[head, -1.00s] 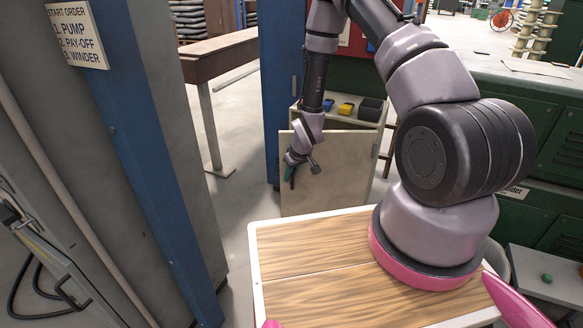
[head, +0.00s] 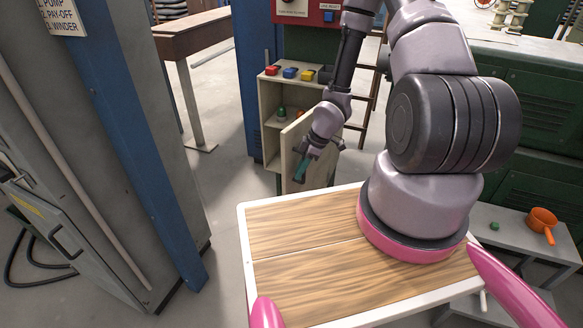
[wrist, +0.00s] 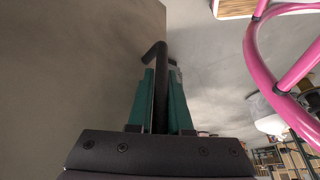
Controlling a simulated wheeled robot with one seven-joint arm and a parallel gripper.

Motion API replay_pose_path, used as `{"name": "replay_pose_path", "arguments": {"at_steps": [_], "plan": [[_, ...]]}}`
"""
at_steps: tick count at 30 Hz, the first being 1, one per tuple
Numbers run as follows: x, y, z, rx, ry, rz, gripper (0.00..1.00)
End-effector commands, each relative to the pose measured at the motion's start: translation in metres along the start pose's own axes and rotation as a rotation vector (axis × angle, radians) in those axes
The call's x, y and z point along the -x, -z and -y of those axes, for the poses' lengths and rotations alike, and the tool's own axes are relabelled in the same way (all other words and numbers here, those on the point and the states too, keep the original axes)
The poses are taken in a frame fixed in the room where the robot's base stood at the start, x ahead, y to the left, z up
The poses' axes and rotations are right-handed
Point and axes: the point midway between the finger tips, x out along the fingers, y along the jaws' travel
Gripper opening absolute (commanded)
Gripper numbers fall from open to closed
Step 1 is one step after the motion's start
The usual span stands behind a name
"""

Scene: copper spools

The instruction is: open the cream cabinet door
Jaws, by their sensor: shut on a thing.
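The cream cabinet (head: 271,112) stands beyond my wooden deck in the head view. Its door (head: 290,150) is swung partly open, and shelves with small items show inside. My gripper (head: 301,170) is at the door's free edge in the head view. In the wrist view my gripper (wrist: 161,95) has its green fingers closed on the dark bar handle (wrist: 159,58), one finger on each side. The door's flat face (wrist: 70,70) fills the left of the wrist view. My arm hides part of the cabinet's right side.
Red, blue and yellow bins (head: 289,73) sit on the cabinet top. A blue post (head: 252,80) stands to its left. Open floor (head: 215,175) lies left of the cabinet.

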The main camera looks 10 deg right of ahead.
Motion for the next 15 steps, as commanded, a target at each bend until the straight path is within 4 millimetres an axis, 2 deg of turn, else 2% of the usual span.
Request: {"name": "replay_pose_path", "arguments": {"at_steps": [3, 9, 15], "plan": [[0.006, -0.014, 0.005, 0.06, 0.025, -0.001, 0.0], [0.013, -0.031, 0.011, 0.055, 0.024, 0.0, 0.0], [0.016, -0.038, 0.014, 0.055, 0.025, 0.0, 0.0]]}}
